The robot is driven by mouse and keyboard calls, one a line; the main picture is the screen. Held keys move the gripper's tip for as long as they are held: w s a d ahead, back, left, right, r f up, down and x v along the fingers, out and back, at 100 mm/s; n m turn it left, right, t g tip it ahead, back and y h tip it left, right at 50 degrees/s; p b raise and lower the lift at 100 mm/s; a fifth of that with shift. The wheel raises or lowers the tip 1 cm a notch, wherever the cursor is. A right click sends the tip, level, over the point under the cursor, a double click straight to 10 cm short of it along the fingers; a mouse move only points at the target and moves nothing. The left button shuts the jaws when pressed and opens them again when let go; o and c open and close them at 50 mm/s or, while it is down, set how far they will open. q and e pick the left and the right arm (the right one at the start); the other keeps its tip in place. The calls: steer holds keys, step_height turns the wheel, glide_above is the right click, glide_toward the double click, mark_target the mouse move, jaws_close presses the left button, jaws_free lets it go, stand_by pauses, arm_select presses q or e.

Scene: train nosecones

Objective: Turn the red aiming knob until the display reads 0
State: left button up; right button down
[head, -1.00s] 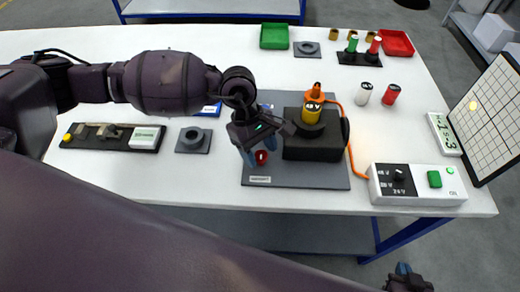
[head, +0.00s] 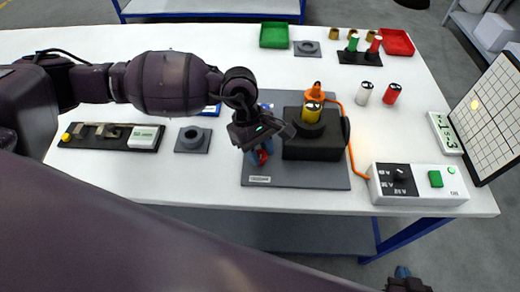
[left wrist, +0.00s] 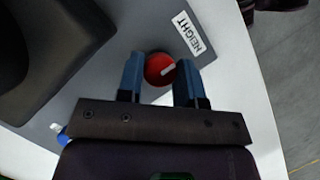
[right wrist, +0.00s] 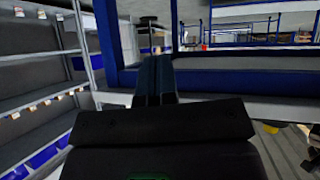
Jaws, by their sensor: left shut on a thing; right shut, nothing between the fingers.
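The red knob (head: 264,156) stands near the front left of the dark baseplate (head: 330,177). In the left wrist view the red knob (left wrist: 160,69) shows a pale pointer line, beside a white label reading HEIGHT. My left gripper (head: 259,157) reaches down to it and is shut on it, with one blue finger (left wrist: 133,76) on each side.
A black block (head: 313,146) with a yellow and orange part stands right of the knob, with an orange cable to a white control box (head: 418,184). A gridded board (head: 494,115) with a yellow spot stands at right. A dark ring fixture (head: 193,139) lies left.

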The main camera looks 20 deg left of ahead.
arm_select(q)
steer(key=shift+f+m+g+y+b, duration=0.25)
steer(key=shift+m+g+y+b, duration=0.05)
steer(key=shift+m+b, duration=1)
steer(key=shift+b, duration=0.05)
steer(key=shift+d+m+g+y+b, duration=0.1)
steer(key=shift+m+g+y+b, duration=0.2)
steer(key=shift+m+b, duration=0.55)
steer(key=m+y+b, duration=0.1)
steer(key=m+b, duration=0.1)
steer(key=shift+w+m+g, duration=0.1)
steer(key=shift+m+g, duration=0.2)
steer(key=shift+m, duration=0.05)
steer(key=shift+r+m+b, duration=0.2)
steer(key=shift+m+b, duration=0.45)
steer(key=shift+m, duration=0.05)
arm_select(e)
step_height(320, 180, down, 6)
steer(key=shift+w+a+g, duration=0.3)
steer(key=shift+w+a, duration=0.1)
steer(key=shift+w, duration=0.05)
arm_select(q)
steer(key=shift+y, duration=0.3)
steer(key=shift+r, duration=0.1)
arm_select(e)
steer(key=shift+w+a, duration=0.1)
steer(key=shift+w, duration=0.05)
arm_select(q)
steer(key=o, duration=0.9)
